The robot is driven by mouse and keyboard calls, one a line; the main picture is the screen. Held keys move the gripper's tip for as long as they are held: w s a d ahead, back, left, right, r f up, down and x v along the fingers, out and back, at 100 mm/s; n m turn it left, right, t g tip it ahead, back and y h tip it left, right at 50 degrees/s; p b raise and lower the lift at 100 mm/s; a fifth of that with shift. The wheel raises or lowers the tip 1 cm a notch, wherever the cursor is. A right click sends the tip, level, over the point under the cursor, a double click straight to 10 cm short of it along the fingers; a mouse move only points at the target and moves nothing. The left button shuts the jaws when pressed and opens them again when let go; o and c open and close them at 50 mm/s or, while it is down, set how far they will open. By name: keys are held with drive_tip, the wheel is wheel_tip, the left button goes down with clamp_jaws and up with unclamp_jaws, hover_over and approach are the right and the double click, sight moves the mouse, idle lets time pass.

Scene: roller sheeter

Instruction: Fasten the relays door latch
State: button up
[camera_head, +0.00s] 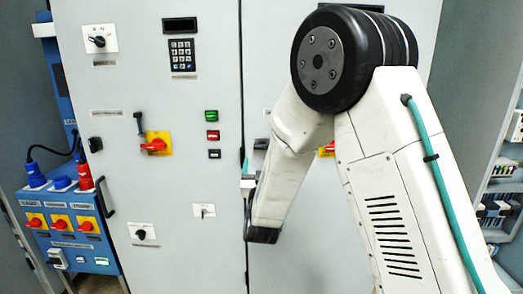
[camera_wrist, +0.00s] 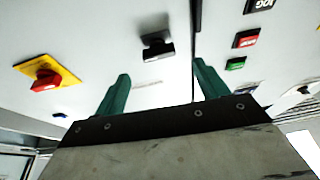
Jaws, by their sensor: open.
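A black latch (camera_wrist: 157,48) sits on the right cabinet door, close to the seam between the doors. In the head view it (camera_head: 262,144) shows as a small dark piece just left of my arm, partly hidden. Its bar looks roughly horizontal, but I cannot tell whether it is fastened. My gripper (camera_wrist: 160,84) is open and empty, with two green fingers spread below the latch in the wrist picture and apart from it. In the head view my gripper (camera_head: 246,168) is in front of the seam, mostly edge-on.
A yellow-and-red rotary switch (camera_wrist: 43,76) is on the right door beside the latch. Green (camera_head: 211,115) and red (camera_head: 212,134) buttons are on the left door. Another black latch (camera_head: 95,144) is at its left edge. A blue socket box (camera_head: 68,225) stands at left; shelves (camera_head: 500,205) at right.

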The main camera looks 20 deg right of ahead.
sight(262, 148)
drive_tip(key=shift+t+h, duration=0.3)
drive_tip(key=x, duration=0.7)
drive_tip(key=shift+w+d, duration=0.1)
drive_tip(key=shift+w, duration=0.1)
drive_tip(key=shift+c, duration=0.3)
drive_tip(key=c, duration=0.9)
